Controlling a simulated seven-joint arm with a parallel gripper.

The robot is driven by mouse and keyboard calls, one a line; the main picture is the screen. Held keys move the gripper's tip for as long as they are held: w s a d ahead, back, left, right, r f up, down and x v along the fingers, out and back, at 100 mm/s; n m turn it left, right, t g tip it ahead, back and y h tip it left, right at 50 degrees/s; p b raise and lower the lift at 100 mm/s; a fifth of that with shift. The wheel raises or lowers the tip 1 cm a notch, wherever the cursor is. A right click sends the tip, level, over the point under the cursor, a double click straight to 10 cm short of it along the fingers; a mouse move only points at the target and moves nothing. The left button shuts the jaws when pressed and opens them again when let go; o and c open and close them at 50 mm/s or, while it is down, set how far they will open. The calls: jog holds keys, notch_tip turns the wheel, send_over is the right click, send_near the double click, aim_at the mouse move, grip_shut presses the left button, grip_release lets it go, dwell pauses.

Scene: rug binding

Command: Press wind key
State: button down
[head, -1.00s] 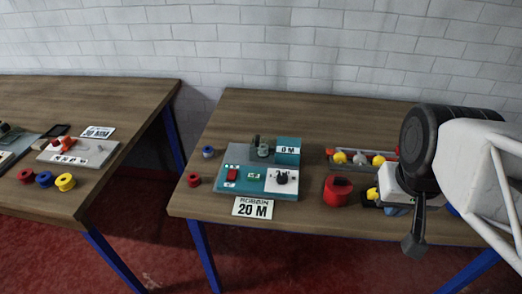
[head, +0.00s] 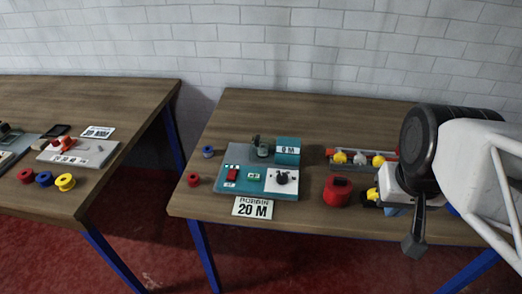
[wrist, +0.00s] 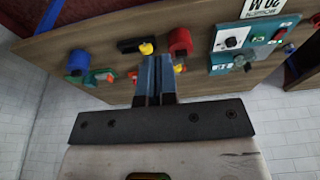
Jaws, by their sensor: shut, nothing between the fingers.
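The teal winding machine (head: 225,208) stands near the front of the right table. Its front panel carries a red switch (head: 232,173), small green-marked keys (head: 254,177) and a black knob on a white dial plate (head: 282,178). A display (head: 287,149) at its back reads 0 M. Which small key is the wind key is too small to read. My gripper (head: 414,246) hangs right of the machine, near the table's front edge, apart from it. In the wrist view its two fingers (wrist: 155,75) are together and empty, with the machine (wrist: 222,62) beyond to the upper right.
A card reading 20 M (head: 253,207) lies before the machine. A red round object (head: 337,191) and a tray of yellow and red pieces (head: 362,158) stand between machine and arm. Red (head: 193,180) and blue (head: 208,152) spools sit left of it. A second table (head: 130,98) is further left.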

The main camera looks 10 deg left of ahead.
dwell(0.4)
jog(key=n+t+h, duration=0.3)
jog(key=n+h, duration=0.4)
jog(key=n, duration=0.9)
send_over(254, 177)
notch_tip(254, 177, down, 13)
jog(key=shift+r, duration=0.15)
jog(key=shift+f, duration=4.35)
jog(key=shift+f, duration=0.65)
